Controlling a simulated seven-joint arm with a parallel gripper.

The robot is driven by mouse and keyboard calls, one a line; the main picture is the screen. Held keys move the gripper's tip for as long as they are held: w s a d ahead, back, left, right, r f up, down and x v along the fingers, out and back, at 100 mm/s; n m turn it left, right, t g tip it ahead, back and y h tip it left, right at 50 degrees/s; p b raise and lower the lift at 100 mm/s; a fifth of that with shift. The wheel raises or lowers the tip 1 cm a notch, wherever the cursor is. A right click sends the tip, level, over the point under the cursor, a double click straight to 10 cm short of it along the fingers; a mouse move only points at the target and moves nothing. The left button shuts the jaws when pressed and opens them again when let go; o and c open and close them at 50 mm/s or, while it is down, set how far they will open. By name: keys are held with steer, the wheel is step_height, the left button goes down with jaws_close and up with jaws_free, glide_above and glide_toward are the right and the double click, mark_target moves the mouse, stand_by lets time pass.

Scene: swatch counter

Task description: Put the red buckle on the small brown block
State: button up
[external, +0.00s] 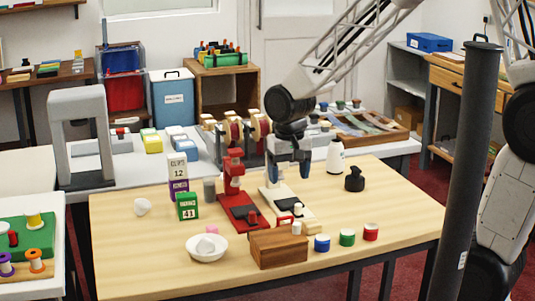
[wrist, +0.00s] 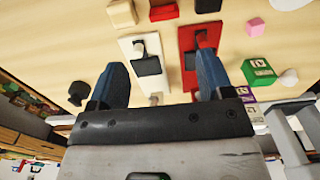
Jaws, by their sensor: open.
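My gripper (external: 293,174) is open and empty, above the cream stand in the external view. Its two blue-grey fingers (wrist: 162,74) are spread apart in the wrist view, with the stands beyond them. The red buckle (external: 285,221) lies on the table behind a brown block (external: 278,250), which partly hides it. The buckle shows as a red piece at the top edge of the wrist view (wrist: 163,10). A smaller tan block (wrist: 122,13) is beside it. My gripper is clear of the buckle and both blocks.
A red stand (external: 234,190) and a cream stand (external: 275,190) rise behind the buckle. A white bowl (external: 207,250) is left of the brown block; blue, green and red-sided jars (external: 347,238) are right.

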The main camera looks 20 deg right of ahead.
steer(key=s+d+r+t, duration=0.1)
steer(key=s+d+r, duration=0.1)
steer(key=d+r, duration=0.4)
steer(key=s+d+r, duration=0.3)
steer(key=d+r, duration=0.1)
steer(key=d, duration=0.4)
steer(key=s+d+r+t, duration=0.1)
steer(key=s+d+r, duration=0.4)
steer(key=s+d, duration=0.6)
steer(key=shift+s+r+t, duration=0.25)
steer(key=shift+s+t, duration=0.05)
steer(key=shift+d, duration=0.1)
